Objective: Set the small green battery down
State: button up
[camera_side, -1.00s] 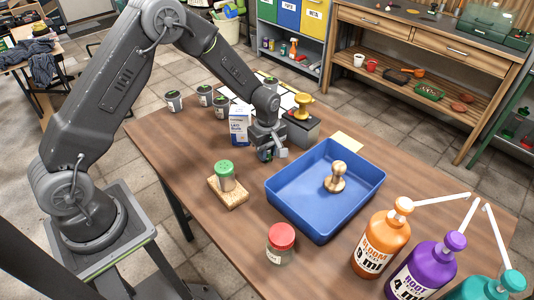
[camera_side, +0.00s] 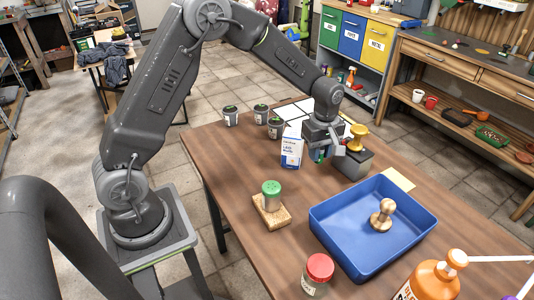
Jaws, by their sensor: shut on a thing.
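My gripper (camera_side: 322,156) is over the far part of the wooden table, just right of the white-and-blue carton and left of the dark grey block with a yellow knob. It is shut on the small green battery (camera_side: 318,156), of which only a small green bit shows between the fingers. The fingers hide the rest of the battery. I cannot tell from this view whether it touches the table.
The carton (camera_side: 291,149) and the grey block (camera_side: 352,163) stand close on either side. A blue tray (camera_side: 340,247) holds a brass knob (camera_side: 382,215). Several grey cans stand behind. Bare tabletop (camera_side: 222,165) lies at left.

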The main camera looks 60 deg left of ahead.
notch_tip(320, 180, up, 6)
jog(key=shift+f, duration=0.2)
jog(key=s+a+n, duration=0.1)
jog(key=a, duration=0.2)
jog(key=a+n, duration=0.2)
jog(key=a, duration=0.2)
jog(key=s+a+n, duration=0.1)
jog(key=a+n, duration=0.1)
jog(key=a, duration=0.2)
jog(key=shift+s+f, duration=0.2)
jog(key=shift+s, duration=0.1)
jog(key=s+a+n, duration=0.4)
jog(key=a, duration=0.4)
jog(key=n, duration=0.9)
send_over(210, 149)
notch_tip(210, 149, down, 10)
jog(key=shift+w, duration=0.1)
jog(key=shift+a+f, duration=0.1)
jog(key=shift+f, duration=2.3)
